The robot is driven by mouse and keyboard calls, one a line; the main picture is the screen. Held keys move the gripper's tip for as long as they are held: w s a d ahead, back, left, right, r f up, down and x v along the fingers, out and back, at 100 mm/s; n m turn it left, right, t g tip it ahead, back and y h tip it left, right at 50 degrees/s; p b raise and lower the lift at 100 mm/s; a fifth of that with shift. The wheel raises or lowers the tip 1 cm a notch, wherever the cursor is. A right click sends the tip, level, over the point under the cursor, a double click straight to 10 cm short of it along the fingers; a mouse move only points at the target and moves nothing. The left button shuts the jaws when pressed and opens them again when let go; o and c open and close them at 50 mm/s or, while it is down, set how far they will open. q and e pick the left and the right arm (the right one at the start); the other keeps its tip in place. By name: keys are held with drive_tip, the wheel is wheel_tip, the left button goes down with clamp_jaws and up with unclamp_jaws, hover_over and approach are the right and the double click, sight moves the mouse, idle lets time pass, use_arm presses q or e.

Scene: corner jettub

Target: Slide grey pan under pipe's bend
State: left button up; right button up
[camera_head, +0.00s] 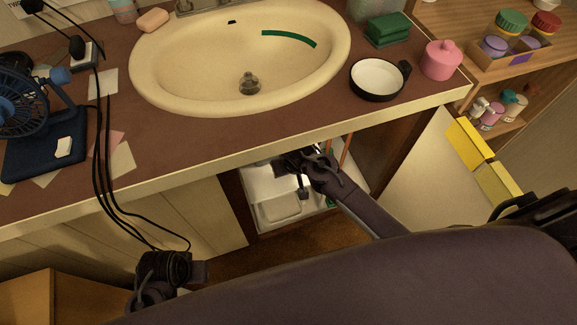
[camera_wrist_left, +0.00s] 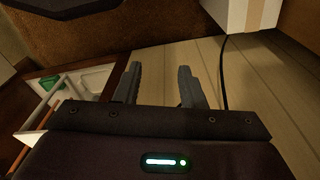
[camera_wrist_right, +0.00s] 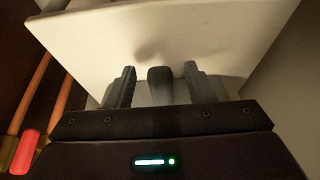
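A pale grey, round-cornered shallow pan (camera_head: 281,209) lies low in the open cabinet under the sink. My right gripper (camera_head: 292,163) is inside the cabinet, above and behind the pan in the head view. In the right wrist view its fingers (camera_wrist_right: 160,88) are apart, with a dark, round-ended piece (camera_wrist_right: 160,80) between them and gaps on both sides. I cannot tell what that piece is. The pipe's bend cannot be made out. My left gripper (camera_head: 200,270) is outside the cabinet at lower left; its fingers (camera_wrist_left: 158,88) are apart and empty.
Orange rods (camera_wrist_right: 35,85) and a red-pink item (camera_wrist_right: 25,150) stand beside my right gripper. The countertop (camera_head: 230,143) overhangs the opening. An open door with yellow pads (camera_head: 470,140) is at right. Black cables (camera_head: 103,170) hang near my left arm.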

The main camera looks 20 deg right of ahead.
drive_tip(key=shift+r, duration=0.15)
drive_tip(key=shift+s+r, duration=0.15)
drive_tip(key=shift+r, duration=0.15)
drive_tip(key=p+v, duration=0.2)
drive_tip(key=v, duration=0.2)
drive_tip(key=shift+s+r, duration=0.1)
drive_tip(key=shift+r, duration=0.15)
use_arm(q)
wheel_tip(320, 180, down, 9)
drive_tip(key=a+p, duration=0.1)
drive_tip(key=shift+s+a+t, duration=0.3)
drive_tip(key=shift+s, duration=0.15)
use_arm(e)
drive_tip(key=s, duration=1.2)
drive_tip(key=shift+d+f, duration=0.15)
drive_tip(key=shift+f, duration=0.1)
use_arm(q)
drive_tip(key=shift+f, duration=0.1)
